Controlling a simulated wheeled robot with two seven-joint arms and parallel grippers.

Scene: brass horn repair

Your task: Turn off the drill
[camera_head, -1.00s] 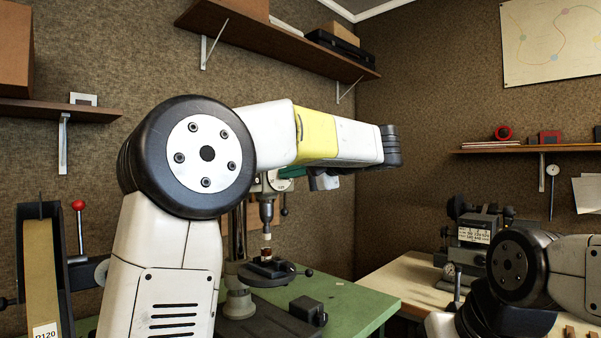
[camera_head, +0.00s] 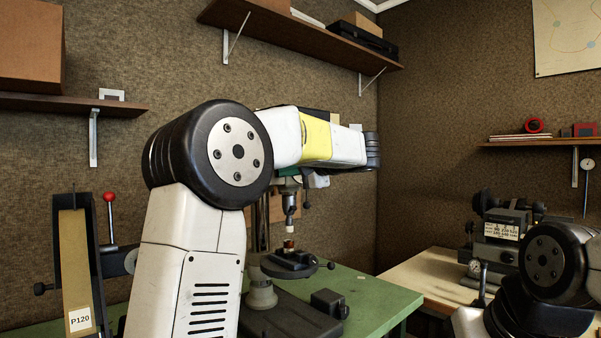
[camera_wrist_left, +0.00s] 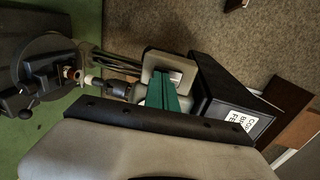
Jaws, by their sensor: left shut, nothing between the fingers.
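The drill, a bench drill press with a grey chuck (camera_head: 290,196), stands on the green bench behind my left arm. Its head is mostly hidden by that arm; a bit of green shows below it. In the left wrist view the chuck (camera_wrist_left: 118,89) and a green part of the head (camera_wrist_left: 163,92) show close by. My left gripper (camera_head: 316,179) is shut and empty beside the drill head, partly hidden under my forearm. I cannot tell whether it touches the drill, and no switch is clearly visible. My right gripper is out of view; only part of that arm shows at lower right.
A belt sander (camera_head: 74,262) marked P120 stands at the left. The green bench (camera_head: 385,300) is clear at its right front. A wooden bench (camera_head: 428,268) with a grey machine (camera_head: 497,240) stands at the right. A wall shelf (camera_head: 300,42) runs above my left arm.

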